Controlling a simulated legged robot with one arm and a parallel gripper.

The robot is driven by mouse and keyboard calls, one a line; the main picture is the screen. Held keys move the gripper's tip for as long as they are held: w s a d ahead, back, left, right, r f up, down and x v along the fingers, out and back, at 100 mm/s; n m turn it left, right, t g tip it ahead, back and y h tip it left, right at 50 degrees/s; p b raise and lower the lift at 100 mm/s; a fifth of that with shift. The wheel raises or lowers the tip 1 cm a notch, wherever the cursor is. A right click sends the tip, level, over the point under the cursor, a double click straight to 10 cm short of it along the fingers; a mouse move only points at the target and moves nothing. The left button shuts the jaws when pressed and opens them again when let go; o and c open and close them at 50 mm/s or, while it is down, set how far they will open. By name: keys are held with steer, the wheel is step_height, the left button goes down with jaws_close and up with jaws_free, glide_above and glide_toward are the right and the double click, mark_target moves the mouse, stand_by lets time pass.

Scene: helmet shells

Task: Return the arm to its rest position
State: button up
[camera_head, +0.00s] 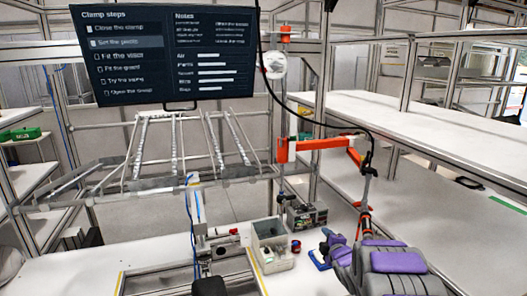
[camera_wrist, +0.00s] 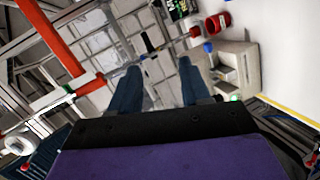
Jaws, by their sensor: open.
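My arm, grey with purple covers, reaches in from the lower right of the head view. My gripper (camera_head: 322,254) is at its far end, low over the white table, just right of a grey bin (camera_head: 270,246). In the wrist view the two blue fingers of my gripper (camera_wrist: 160,86) stand apart with nothing between them. No helmet shell can be made out clearly.
A white table (camera_head: 85,270) spans the front. A box of small parts (camera_head: 305,215) and a small red cup (camera_head: 296,246) stand near my gripper; the cup also shows in the wrist view (camera_wrist: 218,22). An orange bracket arm (camera_head: 322,144) hangs above. A screen (camera_head: 160,55) is at upper left.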

steer(key=s+d+r+m+g+h, duration=0.1)
steer(key=s+r+m+g+h, duration=0.2)
steer(key=s, duration=0.7)
steer(key=s+r+m+g+h, duration=0.1)
steer(key=s+r+m+g, duration=0.2)
steer(key=s+m, duration=0.45)
steer(key=s+a+m+g, duration=0.2)
steer(key=s+a+g, duration=0.1)
steer(key=s, duration=1.1)
steer(key=s+a+r+m+g+y, duration=0.1)
steer(key=s+a+m+g, duration=0.1)
steer(key=s, duration=1.2)
steer(key=s+a+r+m+g+y, duration=0.1)
steer(key=s+a+g, duration=0.3)
steer(key=s, duration=1.1)
steer(key=shift+a+m+g, duration=0.15)
steer(key=shift+m+g, duration=0.45)
steer(key=shift+m, duration=0.25)
steer(key=shift+w+r, duration=0.1)
